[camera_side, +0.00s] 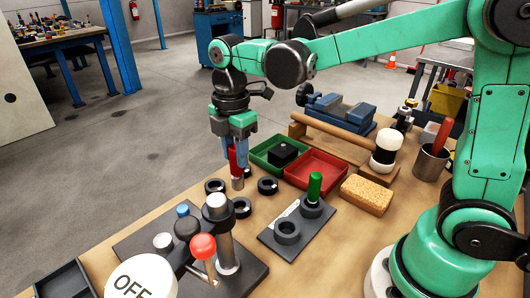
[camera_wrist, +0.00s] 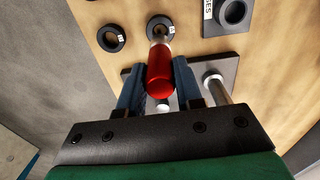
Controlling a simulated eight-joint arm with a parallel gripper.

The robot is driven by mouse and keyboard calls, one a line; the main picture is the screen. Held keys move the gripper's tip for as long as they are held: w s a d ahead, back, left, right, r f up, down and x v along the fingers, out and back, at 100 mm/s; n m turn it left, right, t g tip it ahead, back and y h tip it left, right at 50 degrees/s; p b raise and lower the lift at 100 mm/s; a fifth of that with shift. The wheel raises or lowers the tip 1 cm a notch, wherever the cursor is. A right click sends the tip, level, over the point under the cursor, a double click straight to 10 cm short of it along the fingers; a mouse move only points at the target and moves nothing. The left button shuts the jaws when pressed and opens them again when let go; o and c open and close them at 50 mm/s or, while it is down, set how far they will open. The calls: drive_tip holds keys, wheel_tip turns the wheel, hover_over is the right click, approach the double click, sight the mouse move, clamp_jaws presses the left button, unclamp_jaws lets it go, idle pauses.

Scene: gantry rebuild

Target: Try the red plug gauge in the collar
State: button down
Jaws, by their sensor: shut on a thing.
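My gripper (camera_side: 236,160) is shut on the red plug gauge (camera_side: 233,158) and holds it upright, silver end down, above the table. In the wrist view the gauge's red handle (camera_wrist: 160,78) is between the two fingers, and its silver end overlaps the edge of a black collar (camera_wrist: 160,22). Another collar (camera_wrist: 111,38) lies to the left of it. The side view shows loose black collars on the table: a left one (camera_side: 215,187), a right one (camera_side: 267,186) and a nearer one (camera_side: 242,208). Whether the tip touches anything is unclear.
A dark gauge stand (camera_side: 268,238) has an empty ring and a green-handled gauge (camera_side: 314,187). A post fixture with a red ball knob (camera_side: 203,246) stands nearer. Green (camera_side: 262,153) and red (camera_side: 335,175) trays and a sponge (camera_side: 366,195) lie to the right.

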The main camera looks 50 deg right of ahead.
sight(237, 172)
drive_tip(key=shift+f, duration=0.15)
drive_tip(key=shift+f, duration=1.85)
drive_tip(key=shift+f, duration=0.5)
drive_tip(key=shift+r, duration=0.1)
idle(0.6)
drive_tip(key=shift+r, duration=2.95)
